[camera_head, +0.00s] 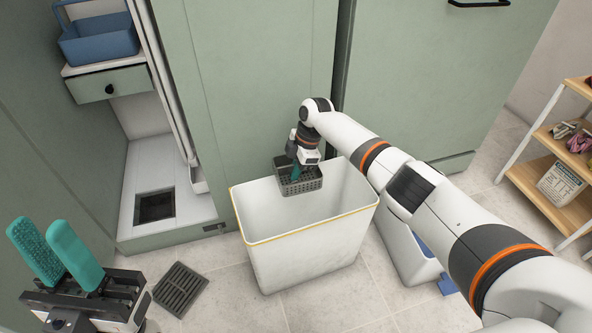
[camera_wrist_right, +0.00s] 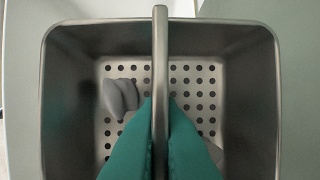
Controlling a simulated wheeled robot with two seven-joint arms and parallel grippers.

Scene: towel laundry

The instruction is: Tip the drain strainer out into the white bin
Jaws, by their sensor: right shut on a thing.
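The drain strainer (camera_head: 303,186) is a small grey perforated basket, held upright over the back part of the white bin (camera_head: 305,263). In the right wrist view, the strainer (camera_wrist_right: 62,110) has a thin metal handle (camera_wrist_right: 160,50) across it and a grey lump (camera_wrist_right: 119,96) on its holed bottom. Some more grey shows at the lower right. My right gripper (camera_head: 294,172) is shut on the handle; its teal fingers (camera_wrist_right: 160,125) lie on both sides of it. My left gripper (camera_head: 46,232) is open and empty at the lower left. The visible bin inside looks empty.
A dark drain opening (camera_head: 155,206) is in the white cabinet floor at left. A dark grate (camera_head: 180,288) lies on the tiles. A second white container (camera_head: 403,250) stands right of the bin, partly behind my arm. A wooden shelf (camera_head: 552,165) stands far right.

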